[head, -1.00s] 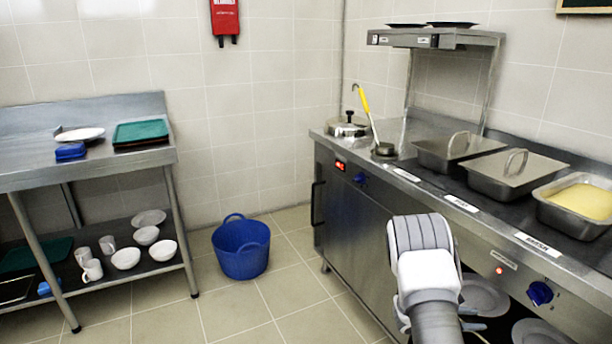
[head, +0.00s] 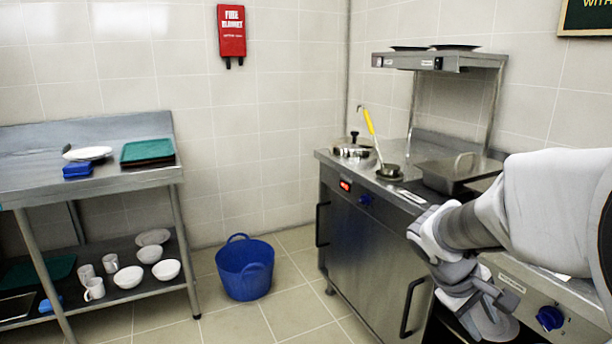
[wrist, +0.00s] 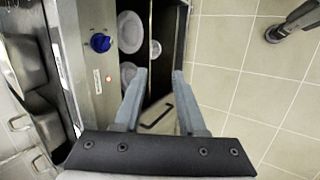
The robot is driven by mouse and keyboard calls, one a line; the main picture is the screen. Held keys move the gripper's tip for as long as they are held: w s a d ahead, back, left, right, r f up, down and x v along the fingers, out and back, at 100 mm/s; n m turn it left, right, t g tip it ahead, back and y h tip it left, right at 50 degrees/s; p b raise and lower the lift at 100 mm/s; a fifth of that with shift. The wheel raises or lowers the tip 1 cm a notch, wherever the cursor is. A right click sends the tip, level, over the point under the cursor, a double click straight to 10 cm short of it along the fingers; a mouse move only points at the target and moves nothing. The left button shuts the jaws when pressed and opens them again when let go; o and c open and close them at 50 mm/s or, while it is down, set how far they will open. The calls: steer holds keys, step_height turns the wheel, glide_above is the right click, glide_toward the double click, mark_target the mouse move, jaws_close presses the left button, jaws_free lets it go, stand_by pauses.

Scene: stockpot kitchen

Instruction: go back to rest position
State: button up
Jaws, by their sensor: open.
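My gripper (wrist: 159,76) is open in the wrist view, with nothing between its two grey fingers. In the head view my gripper (head: 492,302) hangs low in front of the steel serving counter (head: 352,225), below its top edge. My white arm covers the right part of the counter. In the wrist view the gripper is beside the counter front with its blue knob (wrist: 100,43). White plates (wrist: 130,32) lie on the open shelf under the counter.
A blue tub (head: 245,270) stands on the floor between the counter and a steel table (head: 35,182) at left. Mugs and bowls sit on its lower shelf. A ladle with a yellow handle (head: 368,121) stands on the counter. Tiled floor (wrist: 235,95) is free beside the gripper.

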steer(key=s+a+r+m+t+y, duration=0.2)
steer(key=s+a+r+y, duration=0.1)
steer(key=s+a, duration=0.4)
steer(key=s+a+r+m+t+y, duration=0.2)
steer(key=s+a+r+t+y, duration=0.15)
steer(key=s+a, duration=0.4)
step_height(320, 180, up, 25)
steer(key=w+a+p, duration=0.1)
steer(key=p, duration=2.4)
steer(key=shift+w+a+g, duration=0.25)
steer(key=shift+a+g, duration=0.05)
steer(key=shift+g, duration=0.15)
steer(key=shift+f, duration=0.1)
